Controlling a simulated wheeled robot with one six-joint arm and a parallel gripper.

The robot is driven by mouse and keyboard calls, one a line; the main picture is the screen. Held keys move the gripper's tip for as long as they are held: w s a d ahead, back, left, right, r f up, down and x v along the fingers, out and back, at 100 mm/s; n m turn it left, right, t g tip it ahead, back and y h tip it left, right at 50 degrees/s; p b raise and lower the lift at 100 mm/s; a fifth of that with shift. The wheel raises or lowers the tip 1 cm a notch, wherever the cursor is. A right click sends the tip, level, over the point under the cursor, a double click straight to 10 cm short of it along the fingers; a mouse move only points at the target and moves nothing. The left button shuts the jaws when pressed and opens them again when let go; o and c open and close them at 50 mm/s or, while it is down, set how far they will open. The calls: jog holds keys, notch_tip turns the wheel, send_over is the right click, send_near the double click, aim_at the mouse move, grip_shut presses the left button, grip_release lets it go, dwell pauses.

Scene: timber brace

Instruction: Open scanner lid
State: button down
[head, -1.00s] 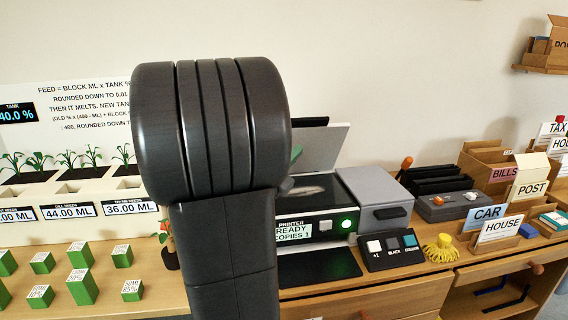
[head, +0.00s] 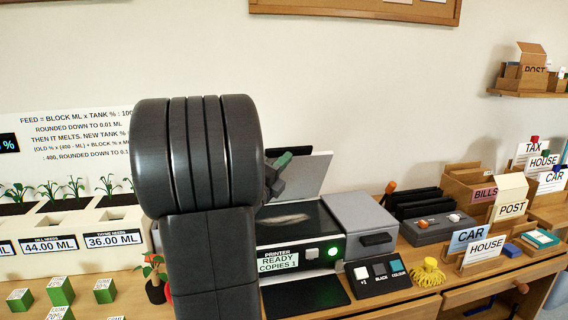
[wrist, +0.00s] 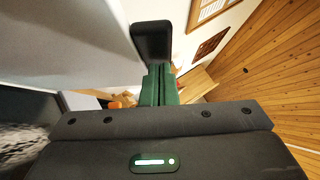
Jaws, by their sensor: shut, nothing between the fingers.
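The scanner lid (head: 305,175) is a light grey panel standing raised, tilted back behind the glass, with a dark strip along its top. The scanner glass (head: 310,215) is uncovered, with a pale, streaky shape on it. My gripper (head: 281,162), with green fingers, is shut and empty, up by the lid's left part. In the wrist view my gripper (wrist: 160,85) points at a black piece, and the pale lid (wrist: 65,40) fills the upper left. I cannot tell whether the fingers touch the lid. My arm hides the scanner's left side.
The printer panel (head: 278,260) reads READY, COPIES 1, beside a lit green button (head: 333,251). A button box (head: 378,272) and a yellow knobbly item (head: 429,272) stand to the right. Green blocks (head: 60,291) and planters lie left. Wall is clear above the lid.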

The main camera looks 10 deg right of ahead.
jog(key=w+r+n+p, duration=0.1)
jog(key=w+r+y+p, duration=0.1)
jog(key=w+p, duration=0.1)
jog(key=w+r+n+p, duration=0.1)
jog(key=p, duration=0.1)
jog(key=shift+w+a+r+n+y, duration=0.1)
jog(key=shift+w+r+n+y, duration=0.2)
jog(key=shift+y, duration=0.1)
jog(key=shift+w+r+n+g+p, duration=0.1)
jog(key=shift+w+n+g+p, duration=0.2)
jog(key=shift+w+p, duration=0.2)
jog(key=shift+r, duration=0.1)
